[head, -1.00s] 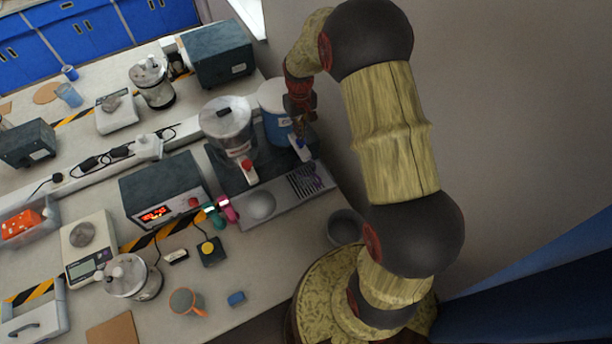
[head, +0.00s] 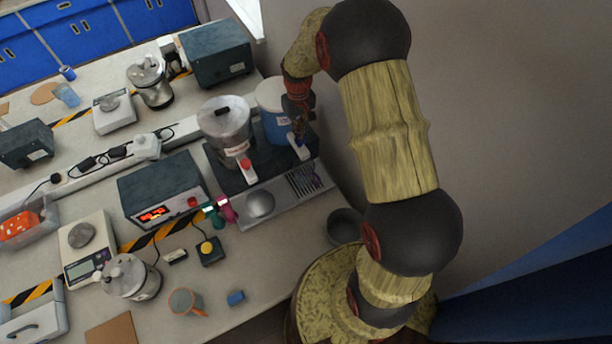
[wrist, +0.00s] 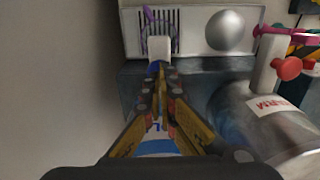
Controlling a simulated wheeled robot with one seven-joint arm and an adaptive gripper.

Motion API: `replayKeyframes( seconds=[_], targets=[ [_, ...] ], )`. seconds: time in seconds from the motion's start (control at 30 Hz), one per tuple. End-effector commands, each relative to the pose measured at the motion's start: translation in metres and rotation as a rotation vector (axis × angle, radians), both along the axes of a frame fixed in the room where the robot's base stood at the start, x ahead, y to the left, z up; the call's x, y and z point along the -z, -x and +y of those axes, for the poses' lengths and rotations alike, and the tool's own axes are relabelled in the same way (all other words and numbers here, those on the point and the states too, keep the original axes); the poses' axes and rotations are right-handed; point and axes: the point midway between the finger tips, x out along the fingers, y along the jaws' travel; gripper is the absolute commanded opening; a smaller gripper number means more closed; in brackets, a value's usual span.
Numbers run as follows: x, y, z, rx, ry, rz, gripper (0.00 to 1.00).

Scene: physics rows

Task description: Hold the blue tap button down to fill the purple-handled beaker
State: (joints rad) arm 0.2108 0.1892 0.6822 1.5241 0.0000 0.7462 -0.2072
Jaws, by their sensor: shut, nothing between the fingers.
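The blue and white dispenser (head: 272,98) stands at the back right of the bench. Its white tap (head: 300,151) points toward the grille. The blue tap button (wrist: 154,67) shows only in part in the wrist view, behind my fingertips. My gripper (head: 299,134) is shut and empty, pointing down at the tap; in the wrist view its fingertips (wrist: 159,76) are at the button. I cannot tell whether the button is pressed in. A purple handle (head: 316,182) shows over the grille below the tap; the beaker's clear body and any water in it cannot be made out.
A steel urn (head: 224,124) with a red-topped tap (head: 245,164) stands left of the dispenser. A silver dome (head: 260,204) sits on the tray (head: 285,207) beside the grille. Pink (head: 227,209) and green handles are at its left. The wall is close on the right.

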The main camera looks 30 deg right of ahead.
Motion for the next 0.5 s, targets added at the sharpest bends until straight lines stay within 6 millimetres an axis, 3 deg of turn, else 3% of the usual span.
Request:
replayKeyframes(
  seconds=[0.5],
  targets=[
    [0.015,0.0,0.0,0.0,0.0,0.001,0.0]
  ],
)
